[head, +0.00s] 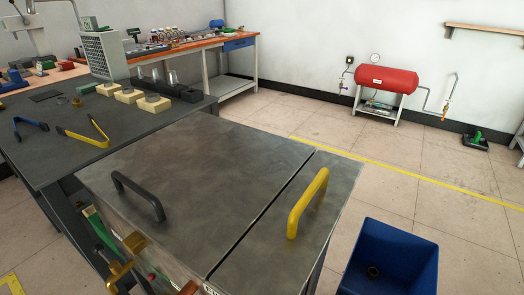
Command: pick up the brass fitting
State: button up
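I cannot tell for sure which thing is the brass fitting. A brass-coloured piece (135,242) shows at the lower left, at the front of the metal-topped cabinet (210,165), with more brass-coloured parts below it. A small dull ring (76,101) lies on the dark table (60,145) at the left. My gripper is not in view.
The cabinet top carries a black handle (137,194) and a yellow handle (307,203). Blue-handled tongs (30,124), yellow tongs (88,133) and several cream blocks (128,96) are on the dark table. A red tank (386,79) stands by the wall. The floor between is clear.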

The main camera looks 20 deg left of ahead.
aim_at(77, 103)
jog(key=u, duration=1.7)
